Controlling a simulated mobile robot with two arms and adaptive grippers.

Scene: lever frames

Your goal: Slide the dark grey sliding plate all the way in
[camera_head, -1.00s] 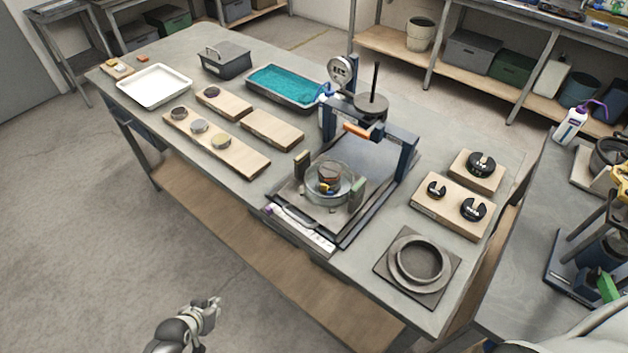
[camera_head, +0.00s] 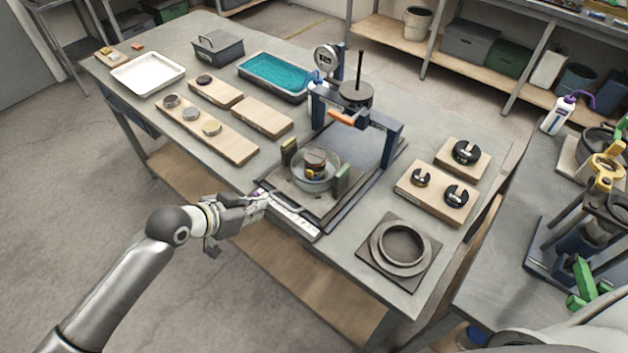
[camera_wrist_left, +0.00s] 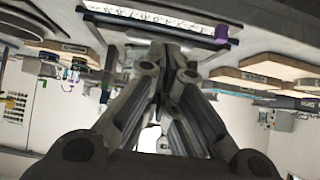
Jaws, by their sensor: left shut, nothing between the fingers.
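The dark grey sliding plate (camera_head: 312,203) lies in the low base of the blue press frame (camera_head: 386,142), toward the table's front edge. It carries a round clear dish (camera_head: 329,181) with a dark stacked sample (camera_head: 315,160) and two upright blocks. My left gripper (camera_head: 264,198) is shut and empty at the plate's front left corner. Contact cannot be told. My right gripper is not in view.
A grey ring on a square base (camera_head: 372,265) stands right of the press. Wooden blocks with black weights (camera_head: 436,204) stand behind it. Wooden boards (camera_head: 235,145), a teal tray (camera_head: 275,72) and a white tray (camera_head: 148,73) stand to the left. The floor before the table is free.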

